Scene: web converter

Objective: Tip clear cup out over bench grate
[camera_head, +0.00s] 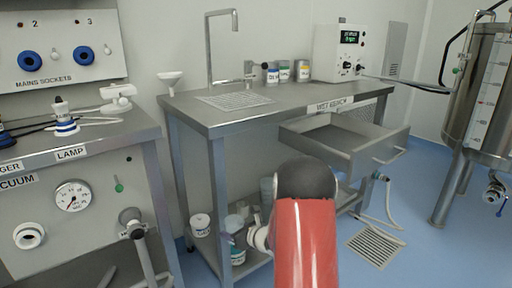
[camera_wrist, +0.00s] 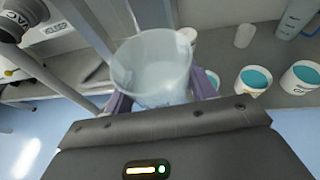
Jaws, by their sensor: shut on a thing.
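A clear cup (camera_wrist: 152,62) stands between the purple fingers of my gripper (camera_wrist: 160,92) in the wrist view. The gripper is shut on it, and its wide mouth shows toward the camera. Whether it holds anything is not clear. In the head view my red arm hides most of the gripper, which is low in front of the wet bench, near its lower shelf. The bench grate (camera_head: 236,100) is a slotted panel set in the steel bench top (camera_head: 290,101), below the tall tap (camera_head: 212,50). The cup is well below and apart from it.
An open drawer (camera_head: 345,145) juts from the bench at the right of my arm. Jars (camera_wrist: 255,80) stand on the lower shelf. Bottles (camera_head: 284,72) and a white instrument (camera_head: 340,52) stand along the bench back. A floor drain (camera_head: 375,246) and steel tank (camera_head: 478,90) are at right.

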